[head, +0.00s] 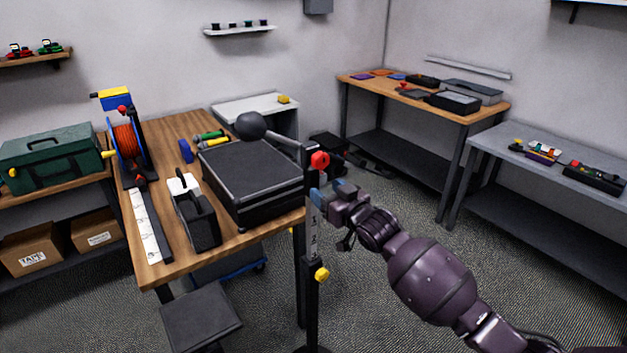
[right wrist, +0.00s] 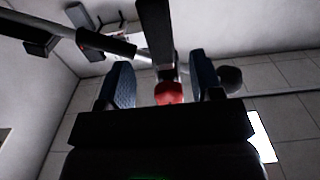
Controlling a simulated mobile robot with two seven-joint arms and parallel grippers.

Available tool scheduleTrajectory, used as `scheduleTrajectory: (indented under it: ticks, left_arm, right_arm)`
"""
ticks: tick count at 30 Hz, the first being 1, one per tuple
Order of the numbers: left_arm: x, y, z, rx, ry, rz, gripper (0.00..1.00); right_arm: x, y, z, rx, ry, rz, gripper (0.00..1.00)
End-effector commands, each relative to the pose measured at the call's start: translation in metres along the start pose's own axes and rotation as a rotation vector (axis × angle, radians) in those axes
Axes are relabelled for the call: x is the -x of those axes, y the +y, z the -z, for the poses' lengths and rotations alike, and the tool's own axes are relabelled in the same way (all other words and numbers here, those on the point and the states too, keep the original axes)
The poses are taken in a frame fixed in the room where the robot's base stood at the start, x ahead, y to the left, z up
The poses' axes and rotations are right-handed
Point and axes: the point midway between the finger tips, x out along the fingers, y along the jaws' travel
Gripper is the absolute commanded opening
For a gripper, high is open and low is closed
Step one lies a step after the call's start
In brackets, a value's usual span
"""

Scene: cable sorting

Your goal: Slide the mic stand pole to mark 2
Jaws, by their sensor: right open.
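The mic stand pole (head: 313,225) stands upright at the right front corner of the wooden table. Its pale strip carries marks, with 1 and 2 readable. A red knob (head: 320,160) sits near the top and a yellow knob (head: 322,274) lower down. A boom with a dark ball-shaped mic (head: 250,126) reaches left over the table. My right gripper (head: 332,191) is open beside the pole, just below the red knob. In the right wrist view, the red knob (right wrist: 168,93) and dark pole (right wrist: 155,30) appear between the blue fingers; contact cannot be told. My left gripper is not in view.
The wooden table (head: 165,255) holds a black case (head: 250,180), a cable reel (head: 127,140) and a white marked strip (head: 148,228). A dark stool (head: 202,315) stands in front. Open carpet (head: 400,205) lies behind my right arm, before the other benches.

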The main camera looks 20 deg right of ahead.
Motion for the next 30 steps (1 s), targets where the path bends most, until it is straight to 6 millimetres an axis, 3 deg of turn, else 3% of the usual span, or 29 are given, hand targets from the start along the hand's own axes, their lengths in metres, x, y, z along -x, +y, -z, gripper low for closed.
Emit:
scheduleTrajectory:
  ticks: [6, 12, 25, 26, 30]
  left_arm:
    - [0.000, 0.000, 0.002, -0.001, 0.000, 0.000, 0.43]
    - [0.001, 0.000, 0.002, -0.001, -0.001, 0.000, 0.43]
    - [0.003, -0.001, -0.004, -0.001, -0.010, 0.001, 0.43]
    - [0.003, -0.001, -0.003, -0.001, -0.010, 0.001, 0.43]
    - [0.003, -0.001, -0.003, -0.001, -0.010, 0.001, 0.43]
  right_arm:
    - [-0.035, -0.001, 0.001, 0.001, 0.000, 0.001, 0.60]
    - [-0.054, 0.000, 0.000, 0.001, -0.001, 0.000, 0.60]
    - [-0.061, 0.000, 0.000, 0.001, 0.000, 0.000, 0.60]
    - [-0.061, 0.000, 0.000, 0.001, 0.000, 0.000, 0.58]
    - [-0.061, 0.000, 0.000, 0.001, 0.000, 0.000, 0.37]
